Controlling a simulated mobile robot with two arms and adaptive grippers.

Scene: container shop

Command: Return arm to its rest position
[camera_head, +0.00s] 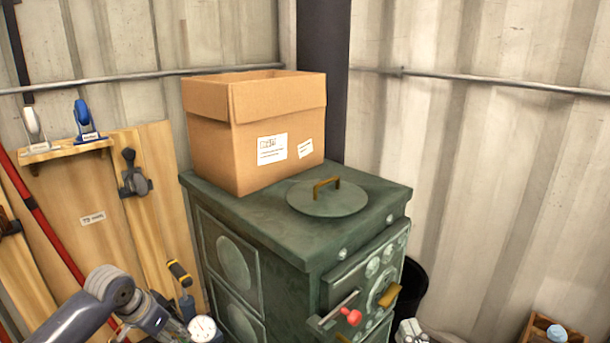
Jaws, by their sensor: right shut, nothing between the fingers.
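My right gripper (411,332) shows as a small grey shape at the bottom edge, in front of the green stove's right side. It is shut and empty, and most of it is cut off by the frame.
A green stove (285,262) stands in the corner with a round lid (328,203) on top. An open cardboard box (255,135) sits on its back left. A black bucket (413,285) is beside it. A wooden crate (540,328) is at the lower right.

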